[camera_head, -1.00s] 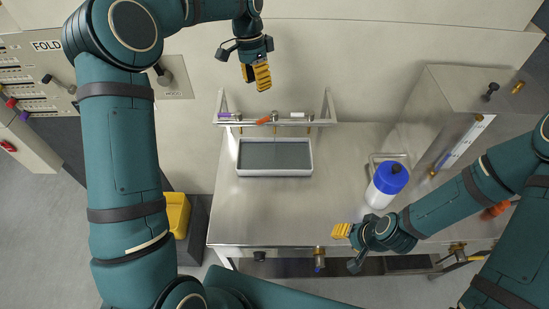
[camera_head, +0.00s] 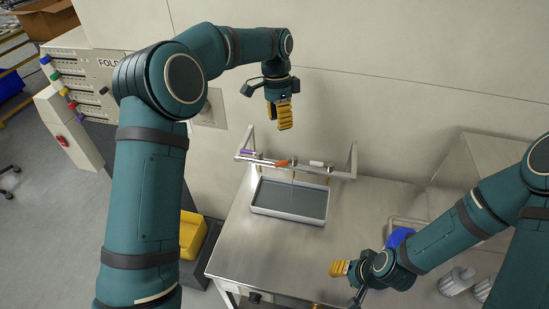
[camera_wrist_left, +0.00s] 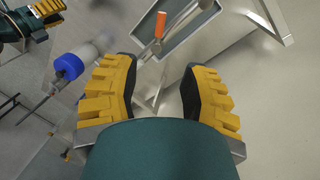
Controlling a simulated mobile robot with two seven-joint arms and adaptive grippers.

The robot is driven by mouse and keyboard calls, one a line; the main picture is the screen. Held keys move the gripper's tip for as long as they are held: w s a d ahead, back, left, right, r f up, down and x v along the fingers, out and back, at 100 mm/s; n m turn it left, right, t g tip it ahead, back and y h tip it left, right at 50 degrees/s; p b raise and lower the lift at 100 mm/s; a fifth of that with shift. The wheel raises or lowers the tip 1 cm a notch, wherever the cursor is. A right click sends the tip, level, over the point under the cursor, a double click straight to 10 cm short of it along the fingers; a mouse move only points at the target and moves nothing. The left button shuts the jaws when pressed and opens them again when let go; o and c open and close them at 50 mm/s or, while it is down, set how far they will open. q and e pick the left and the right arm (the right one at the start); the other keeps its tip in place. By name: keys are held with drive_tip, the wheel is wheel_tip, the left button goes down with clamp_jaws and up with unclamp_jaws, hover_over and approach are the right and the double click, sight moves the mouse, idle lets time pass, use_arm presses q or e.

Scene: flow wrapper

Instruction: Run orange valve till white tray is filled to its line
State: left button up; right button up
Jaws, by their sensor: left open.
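The white tray (camera_head: 290,218) sits on the steel table under a valve rail, its inside grey; I cannot make out its line or level. The orange valve (camera_head: 282,162) is the middle one on the rail, between a purple valve (camera_head: 246,153) and a white valve (camera_head: 316,164). Its handle stands at an angle to the rail in the left wrist view (camera_wrist_left: 160,25). My left gripper (camera_head: 284,118) is above and apart from the orange valve, with open, empty fingers (camera_wrist_left: 160,78). My right gripper (camera_head: 340,268) is over the table front; its opening is unclear.
A blue-capped bottle (camera_head: 400,237) stands right of the tray, partly hidden by my right arm. It shows in the left wrist view (camera_wrist_left: 68,66). A yellow bin (camera_head: 190,235) is left of the table. The wall is behind the rail. The table between tray and bottle is clear.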

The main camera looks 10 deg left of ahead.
sight(285, 164)
use_arm(q)
drive_tip(key=f, duration=0.4)
drive_tip(key=s+d+f, duration=0.1)
drive_tip(key=f, duration=0.4)
drive_tip(key=s+f, duration=0.1)
drive_tip(key=f, duration=0.3)
drive_tip(key=shift+s+d+f, duration=0.15)
drive_tip(key=shift+d+f, duration=0.1)
clamp_jaws()
